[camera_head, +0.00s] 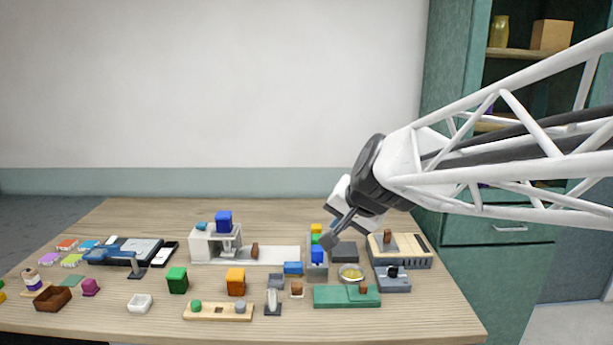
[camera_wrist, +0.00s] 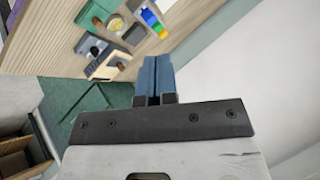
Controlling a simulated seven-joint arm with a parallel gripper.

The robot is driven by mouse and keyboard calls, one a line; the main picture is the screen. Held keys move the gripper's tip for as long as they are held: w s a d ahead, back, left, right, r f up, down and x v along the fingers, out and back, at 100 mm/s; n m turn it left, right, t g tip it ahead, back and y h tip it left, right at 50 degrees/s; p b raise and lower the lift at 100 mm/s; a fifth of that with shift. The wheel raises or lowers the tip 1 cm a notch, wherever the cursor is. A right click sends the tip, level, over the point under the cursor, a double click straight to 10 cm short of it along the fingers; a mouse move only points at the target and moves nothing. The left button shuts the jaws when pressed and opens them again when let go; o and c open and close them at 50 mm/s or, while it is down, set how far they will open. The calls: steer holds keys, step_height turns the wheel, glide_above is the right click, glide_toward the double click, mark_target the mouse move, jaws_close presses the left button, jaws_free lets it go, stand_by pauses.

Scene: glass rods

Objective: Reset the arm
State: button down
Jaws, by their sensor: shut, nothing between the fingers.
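My gripper (camera_head: 329,242) hangs from my white arm above the right half of the table, pointing down and left. In the wrist view its two blue-grey fingers (camera_wrist: 153,76) lie side by side, shut with nothing between them. In the head view the fingertips overlap the area of a stack of coloured blocks (camera_head: 317,247). The wrist view shows that stack beyond the fingers, with clear space between. No glass rods can be made out in either view.
The wooden table (camera_head: 400,318) holds many small items: a white stand (camera_head: 205,245) with a blue cube, a green cube (camera_head: 177,280), an orange cube (camera_head: 236,281), a green block (camera_head: 335,297) and a beige device (camera_head: 408,259). A teal cabinet (camera_head: 500,256) stands behind right. The air above the table's left is free.

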steer(key=s+d+f+n+g+h, duration=0.1)
steer(key=s+d+f, duration=0.2)
steer(key=s, duration=0.4)
steer(key=s+d+f+n+g+h, duration=0.1)
steer(key=s+d+f, duration=0.3)
steer(key=s, duration=0.4)
steer(key=s+d+f+n+g+h, duration=0.2)
steer(key=s+d, duration=0.3)
steer(key=s, duration=0.3)
steer(key=shift+f+g, duration=0.3)
steer(key=shift+f, duration=0.45)
